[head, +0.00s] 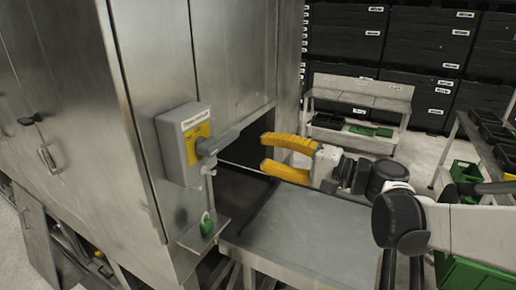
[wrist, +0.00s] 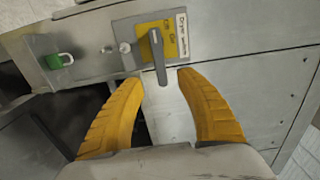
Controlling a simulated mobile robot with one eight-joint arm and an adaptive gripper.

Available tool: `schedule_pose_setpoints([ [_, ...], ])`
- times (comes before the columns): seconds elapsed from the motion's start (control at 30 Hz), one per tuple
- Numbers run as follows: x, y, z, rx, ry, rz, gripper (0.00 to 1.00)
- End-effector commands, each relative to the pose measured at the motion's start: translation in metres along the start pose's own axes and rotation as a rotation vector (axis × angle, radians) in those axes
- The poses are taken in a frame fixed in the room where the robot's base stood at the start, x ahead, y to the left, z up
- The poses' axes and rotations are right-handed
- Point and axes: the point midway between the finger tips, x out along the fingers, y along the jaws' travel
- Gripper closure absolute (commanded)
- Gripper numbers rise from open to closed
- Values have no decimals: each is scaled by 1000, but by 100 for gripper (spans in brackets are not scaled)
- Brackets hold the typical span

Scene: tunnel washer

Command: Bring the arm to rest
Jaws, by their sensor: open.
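My gripper (head: 264,152) has two yellow fingers and is open and empty. It reaches left toward a grey switch box (head: 176,150) on the corner of a steel cabinet. The box has a yellow plate and a grey rotary handle (head: 222,142). In the head view the fingertips are a little right of the handle and look apart from it. In the wrist view the handle (wrist: 157,58) points down toward the gap between the fingertips (wrist: 160,78).
The steel cabinet (head: 75,110) fills the left. A grey metal table (head: 300,235) lies below my arm, beside a dark opening. A bench (head: 358,100), black bins (head: 420,45) and green crates (head: 465,170) stand at the back and right. Floor shows between them.

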Motion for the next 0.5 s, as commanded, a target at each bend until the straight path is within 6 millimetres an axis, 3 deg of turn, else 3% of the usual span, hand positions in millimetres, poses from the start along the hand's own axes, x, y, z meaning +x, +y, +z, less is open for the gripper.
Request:
schedule_pose_setpoints([
  [0.27, 0, 1, 0, -1, 1, 3, 57],
  [0.33, -2, 9, 4, -11, 4, 29, 57],
  [0.43, -10, 42, 18, -55, 20, 142, 57],
  [0.5, -25, 81, 34, -111, 39, 276, 57],
])
